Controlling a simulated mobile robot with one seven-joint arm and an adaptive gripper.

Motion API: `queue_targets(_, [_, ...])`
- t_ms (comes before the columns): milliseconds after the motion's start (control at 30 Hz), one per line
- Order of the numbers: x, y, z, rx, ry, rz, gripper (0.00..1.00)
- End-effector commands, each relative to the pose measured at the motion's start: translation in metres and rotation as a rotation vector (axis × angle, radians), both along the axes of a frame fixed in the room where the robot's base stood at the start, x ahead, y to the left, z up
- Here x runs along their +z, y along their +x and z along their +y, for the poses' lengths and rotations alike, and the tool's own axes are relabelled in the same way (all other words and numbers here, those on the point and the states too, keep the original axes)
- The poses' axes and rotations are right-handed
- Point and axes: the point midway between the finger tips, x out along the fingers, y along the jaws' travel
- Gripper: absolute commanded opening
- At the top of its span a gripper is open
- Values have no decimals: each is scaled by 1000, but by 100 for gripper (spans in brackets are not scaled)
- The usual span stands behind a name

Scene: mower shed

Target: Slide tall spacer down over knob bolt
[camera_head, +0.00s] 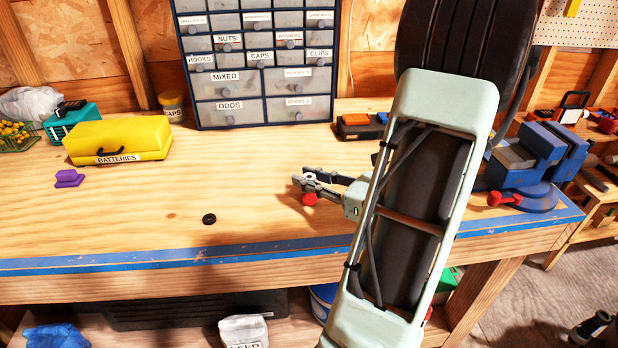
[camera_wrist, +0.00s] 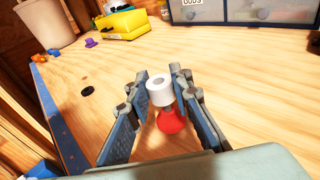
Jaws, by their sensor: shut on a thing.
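A short white cylinder with a hole in its top, the spacer (camera_wrist: 160,92), sits between my fingertips in the wrist view, its hole facing up. My gripper (camera_head: 311,184) is shut on it above the workbench. The red knob (camera_head: 309,200) shows just below the fingers, and in the wrist view the red knob (camera_wrist: 172,123) is below and slightly right of the spacer. The knob's bolt is mostly hidden by the spacer and fingers. I cannot tell whether the spacer is around the bolt or above it.
A black ring (camera_head: 209,219) lies on the workbench (camera_head: 150,225) left of my gripper. A purple piece (camera_head: 68,178) and a yellow batteries box (camera_head: 118,141) are farther left. A drawer cabinet (camera_head: 259,91) stands behind; a blue vise (camera_head: 520,160) is at right. Bench between is clear.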

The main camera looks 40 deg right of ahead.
Motion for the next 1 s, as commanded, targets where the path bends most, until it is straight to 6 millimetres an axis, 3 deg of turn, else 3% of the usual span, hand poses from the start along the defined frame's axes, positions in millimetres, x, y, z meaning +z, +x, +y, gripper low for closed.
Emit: queue_targets(1000, [-27, 0, 0, 0, 0, 0, 10])
